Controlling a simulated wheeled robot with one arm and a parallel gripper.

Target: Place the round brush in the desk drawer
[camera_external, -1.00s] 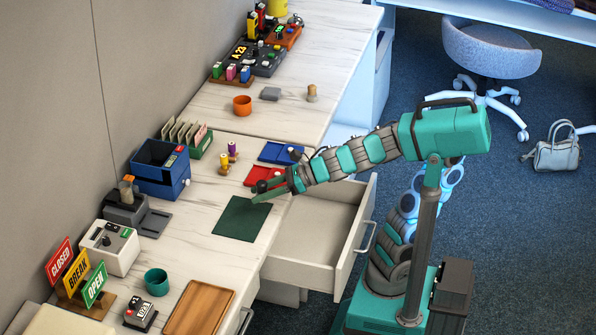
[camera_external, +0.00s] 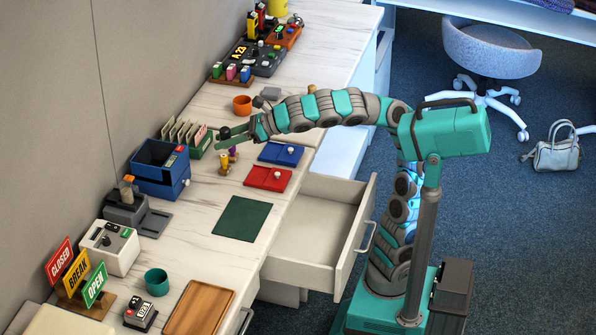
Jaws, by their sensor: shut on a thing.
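My gripper (camera_external: 234,138) is over the back part of the desk, beside the card rack. The desk drawer (camera_external: 298,275) is pulled out at the desk's right side, below the desktop. Its visible inside looks empty. My gripper is well to the upper left of the drawer and higher than it.
Two small yellow-and-purple pieces (camera_external: 224,165) stand just below my gripper. A blue tray (camera_external: 268,152) and a red tray (camera_external: 258,179) lie between it and the drawer. The card rack (camera_external: 201,147) and blue box (camera_external: 160,188) are to the left. A dark green mat (camera_external: 242,219) is bare.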

